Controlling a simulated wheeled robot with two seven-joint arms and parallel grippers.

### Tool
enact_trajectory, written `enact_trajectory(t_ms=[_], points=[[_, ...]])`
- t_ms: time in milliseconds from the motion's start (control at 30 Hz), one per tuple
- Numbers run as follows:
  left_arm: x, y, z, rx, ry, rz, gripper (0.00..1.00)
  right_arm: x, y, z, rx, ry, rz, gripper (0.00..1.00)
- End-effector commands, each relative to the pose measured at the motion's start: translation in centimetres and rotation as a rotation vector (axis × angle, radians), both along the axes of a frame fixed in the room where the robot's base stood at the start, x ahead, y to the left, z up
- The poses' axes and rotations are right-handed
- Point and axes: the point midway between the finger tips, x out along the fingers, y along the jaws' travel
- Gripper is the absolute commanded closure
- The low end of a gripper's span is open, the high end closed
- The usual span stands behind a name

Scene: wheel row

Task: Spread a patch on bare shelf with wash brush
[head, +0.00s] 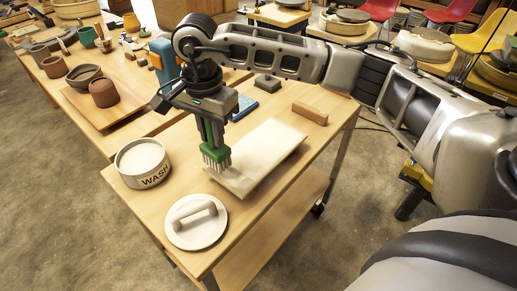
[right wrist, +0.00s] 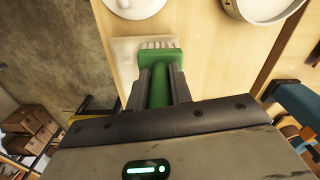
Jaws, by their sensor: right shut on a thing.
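My right gripper (head: 212,122) is shut on the green handle of the wash brush (head: 216,153), bristles pointing down. The brush also shows in the right wrist view (right wrist: 160,65), between the two fingers (right wrist: 160,88). The bare shelf (head: 270,150) is a pale flat slab on the wooden table; part of it shows in the right wrist view (right wrist: 126,58). The bristles are at the slab's left end; I cannot tell whether they touch it. The wash tub (head: 152,180), a round pot marked WASH with pale contents, stands left of the brush. My left gripper is out of view.
A round pale lid with a bar handle (head: 196,230) lies at the table's front. A wooden block (head: 310,113), a small dark block (head: 267,83) and a blue item (head: 243,107) lie behind the slab. Clay pots (head: 104,92) stand on the table at left.

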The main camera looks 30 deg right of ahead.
Motion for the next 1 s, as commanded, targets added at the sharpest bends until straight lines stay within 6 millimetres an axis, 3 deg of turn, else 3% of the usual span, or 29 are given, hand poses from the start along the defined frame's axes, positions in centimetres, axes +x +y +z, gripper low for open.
enact_trajectory(t_ms=[533,1000], points=[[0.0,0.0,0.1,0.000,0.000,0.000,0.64,0.0,-0.1,0.2,0.000,0.000,0.000,1.00],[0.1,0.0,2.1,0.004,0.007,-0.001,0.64,0.0,0.0,5.0,0.000,0.000,0.000,1.00]])
